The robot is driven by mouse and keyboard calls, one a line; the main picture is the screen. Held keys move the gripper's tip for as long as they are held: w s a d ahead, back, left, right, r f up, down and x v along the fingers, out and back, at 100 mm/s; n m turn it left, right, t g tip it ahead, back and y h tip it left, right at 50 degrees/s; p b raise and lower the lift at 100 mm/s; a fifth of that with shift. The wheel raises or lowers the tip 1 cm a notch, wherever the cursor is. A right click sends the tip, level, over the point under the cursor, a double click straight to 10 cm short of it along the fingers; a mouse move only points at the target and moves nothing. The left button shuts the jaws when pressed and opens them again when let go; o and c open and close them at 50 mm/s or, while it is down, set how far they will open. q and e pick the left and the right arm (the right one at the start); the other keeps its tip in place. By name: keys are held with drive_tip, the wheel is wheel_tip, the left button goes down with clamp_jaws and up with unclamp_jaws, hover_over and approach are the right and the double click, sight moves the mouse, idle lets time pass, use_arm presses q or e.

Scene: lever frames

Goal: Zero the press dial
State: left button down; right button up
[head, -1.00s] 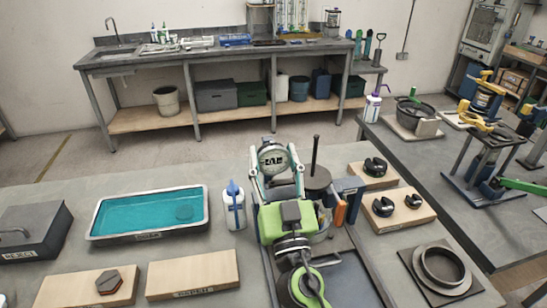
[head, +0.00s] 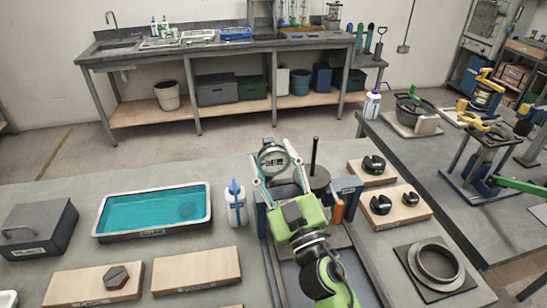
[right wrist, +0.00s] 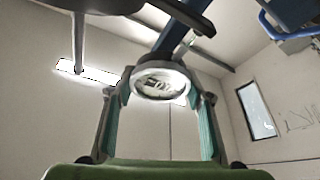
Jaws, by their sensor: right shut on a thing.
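The press dial (head: 273,158) is a round gauge with a pale face, mounted at the press in the middle of the head view. My right gripper (head: 275,168), on a green arm, is shut on the dial, one finger on each side of its rim. In the right wrist view the dial (right wrist: 160,83) sits between the two teal-padded fingertips, seen from below. Its marks are too blurred to read. The press (head: 350,185) has a blue frame, a dark round plate and an upright rod; my arm hides part of it. My left gripper is not in view.
A tray of teal liquid (head: 205,222), a white bottle with a blue top (head: 236,205) and wooden boards (head: 196,270) lie left of the press. Boards with black weights (head: 395,217) and a dark ring (head: 434,266) lie right. A grey box (head: 38,230) stands far left.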

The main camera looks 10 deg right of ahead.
drive_tip(key=o, duration=1.1)
drive_tip(key=shift+o, duration=0.2)
drive_tip(key=shift+w, duration=0.1)
drive_tip(key=shift+s+d+f, duration=0.1)
drive_tip(key=shift+s+f, duration=0.15)
drive_tip(key=shift+s, duration=0.15)
drive_tip(key=s+d, duration=0.2)
drive_tip(key=s, duration=1)
